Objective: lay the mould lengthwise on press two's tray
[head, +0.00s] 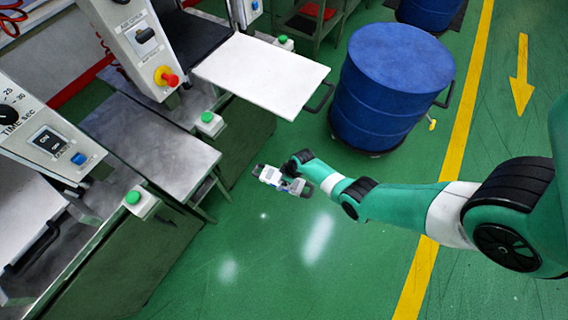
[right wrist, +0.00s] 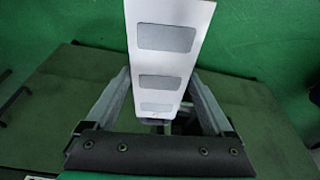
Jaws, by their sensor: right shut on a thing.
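My right gripper (head: 285,181) hangs over the green floor in the head view, to the right of the middle press's grey tray (head: 160,145) and apart from it. In the right wrist view its fingers (right wrist: 160,112) are shut on the mould (right wrist: 168,62), a long pale bar with a row of rectangular recesses. The mould points away from the wrist; its far end is cut off by the frame's top edge. In the head view it is too small to make out clearly. No press number is readable, so I cannot tell which tray is press two's. My left gripper is not in view.
A white tray (head: 262,72) juts out at the back press, and another pale tray (head: 25,205) lies at the lower left. Green buttons (head: 208,117) on boxes stand beside the trays. A blue drum (head: 385,85) stands behind my right arm. Floor around the gripper is clear.

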